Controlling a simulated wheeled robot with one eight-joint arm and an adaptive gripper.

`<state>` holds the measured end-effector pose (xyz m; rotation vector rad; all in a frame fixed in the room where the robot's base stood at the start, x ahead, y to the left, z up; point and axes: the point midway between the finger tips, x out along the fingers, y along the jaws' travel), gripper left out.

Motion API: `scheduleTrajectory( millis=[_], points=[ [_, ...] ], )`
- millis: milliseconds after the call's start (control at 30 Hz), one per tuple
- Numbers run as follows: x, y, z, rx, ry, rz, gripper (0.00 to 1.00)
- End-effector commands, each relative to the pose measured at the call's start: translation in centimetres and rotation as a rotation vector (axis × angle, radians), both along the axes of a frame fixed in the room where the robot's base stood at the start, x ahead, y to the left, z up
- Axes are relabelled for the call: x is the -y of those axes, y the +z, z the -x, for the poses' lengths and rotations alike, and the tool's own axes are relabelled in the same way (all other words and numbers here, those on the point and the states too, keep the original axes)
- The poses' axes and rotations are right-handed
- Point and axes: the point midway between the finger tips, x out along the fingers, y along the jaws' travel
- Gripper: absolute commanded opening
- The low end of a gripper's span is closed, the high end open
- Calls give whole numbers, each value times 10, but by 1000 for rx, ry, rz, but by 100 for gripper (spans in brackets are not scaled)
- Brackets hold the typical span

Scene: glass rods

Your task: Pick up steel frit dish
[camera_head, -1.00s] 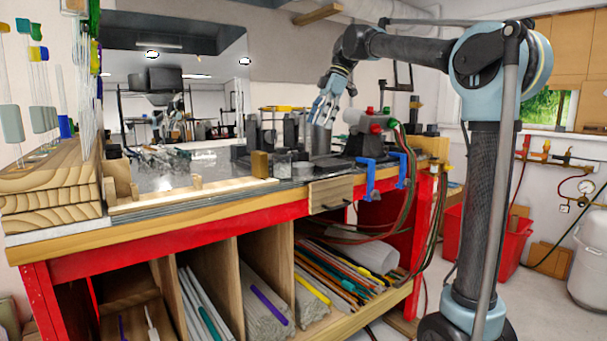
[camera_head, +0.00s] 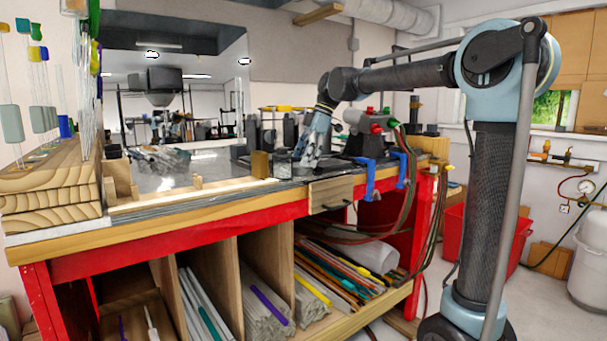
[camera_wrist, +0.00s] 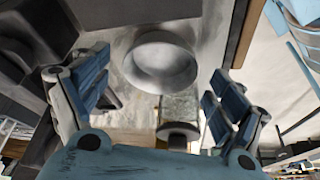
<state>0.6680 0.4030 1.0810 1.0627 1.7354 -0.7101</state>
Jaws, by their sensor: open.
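The steel frit dish (camera_wrist: 160,64) is a round, shallow, grey metal dish on the bench top, upright in the wrist view. My gripper (camera_wrist: 158,86) is open, with one finger to each side of the dish and the dish slightly beyond the fingertips. The fingers do not appear to touch it. In the head view my gripper (camera_head: 306,158) points down close over the bench near its front edge. There the dish is hidden or too small to make out behind the fingers.
A dark block (camera_wrist: 35,35) stands left of the dish in the wrist view. A dark round piece (camera_wrist: 178,131) and a clear glass block (camera_wrist: 180,107) lie near it. In the head view, blue clamps (camera_head: 370,178) and a wooden block (camera_head: 260,164) flank my gripper on the bench (camera_head: 240,195).

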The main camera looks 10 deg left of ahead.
Motion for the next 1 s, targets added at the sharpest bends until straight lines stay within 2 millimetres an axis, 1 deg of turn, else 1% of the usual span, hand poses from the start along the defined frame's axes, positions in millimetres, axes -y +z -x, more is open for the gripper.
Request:
scheduleTrajectory(
  millis=[33, 133, 367, 400, 467, 500, 567, 600, 900, 1000],
  points=[
    [-2, -5, 1, 0, 1, 0, 88],
    [-4, -11, 2, 0, 1, 0, 88],
    [-5, -13, 2, 0, 0, 0, 88],
    [-5, -13, 2, 0, 0, 0, 86],
    [-5, -12, 2, 0, 0, 0, 72],
    [-5, -12, 2, 0, 0, 0, 63],
    [-5, -12, 2, 0, 0, 0, 50],
    [-5, -12, 2, 0, 0, 0, 41],
    [-5, -12, 2, 0, 0, 0, 39],
    [-5, -8, 2, 0, 0, 0, 39]
  ],
)
